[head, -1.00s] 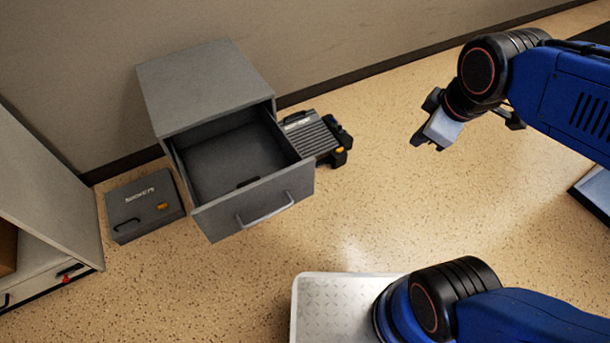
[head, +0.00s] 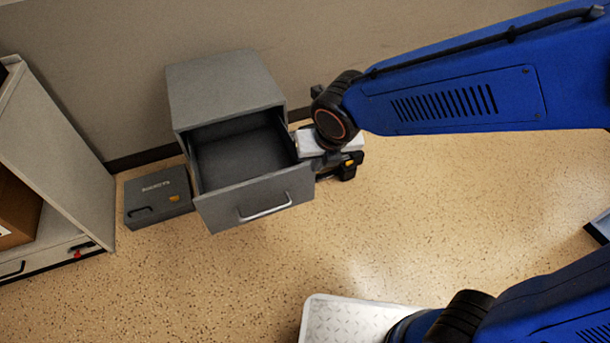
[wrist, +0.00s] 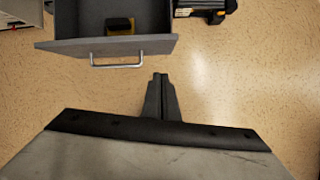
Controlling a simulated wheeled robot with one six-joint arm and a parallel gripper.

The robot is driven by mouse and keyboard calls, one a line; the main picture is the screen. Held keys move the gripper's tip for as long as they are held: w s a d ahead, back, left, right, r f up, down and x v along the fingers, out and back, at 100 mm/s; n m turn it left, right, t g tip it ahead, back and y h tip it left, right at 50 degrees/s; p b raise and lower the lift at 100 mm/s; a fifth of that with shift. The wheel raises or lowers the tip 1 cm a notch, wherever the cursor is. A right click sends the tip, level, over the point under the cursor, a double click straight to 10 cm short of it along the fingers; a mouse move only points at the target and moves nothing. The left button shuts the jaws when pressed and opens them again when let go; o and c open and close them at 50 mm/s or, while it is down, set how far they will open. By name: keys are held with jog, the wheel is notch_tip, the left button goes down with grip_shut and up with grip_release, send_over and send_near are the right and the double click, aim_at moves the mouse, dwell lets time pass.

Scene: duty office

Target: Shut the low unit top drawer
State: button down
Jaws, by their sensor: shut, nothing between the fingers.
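The low unit (head: 225,90) is a grey cabinet against the wall. Its top drawer (head: 255,198) is pulled well out, with a bar handle (head: 265,208) on its front. The wrist view shows the drawer front (wrist: 75,47) and handle (wrist: 117,62) at the top, and a small dark and yellowish object (wrist: 120,27) inside the drawer near the front. My gripper (wrist: 160,76) is shut and empty, pointing toward the drawer, slightly right of the handle and apart from it in that picture. In the head view my wrist hangs right of the drawer and the fingertips are hard to make out.
A dark grey case (head: 158,197) lies on the floor left of the unit. A dark device (head: 347,168) stands at its right, partly covered by my arm. A pale shelf unit (head: 55,150) is at far left. The floor (head: 240,275) before the drawer is clear.

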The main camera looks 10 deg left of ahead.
aim_at(298, 171)
jog(key=shift+w+a+f+n, duration=0.35)
jog(key=shift+w+a+f, duration=0.6)
jog(key=shift+f, duration=0.75)
jog(key=shift+w+a+f+n, duration=0.4)
jog(key=shift+w+a+f, duration=0.55)
jog(key=shift+f, duration=0.75)
jog(key=shift+w+a+f+n, duration=0.35)
jog(key=shift+w+a+f, duration=0.6)
jog(key=shift+f, duration=0.75)
jog(key=shift+a, duration=0.15)
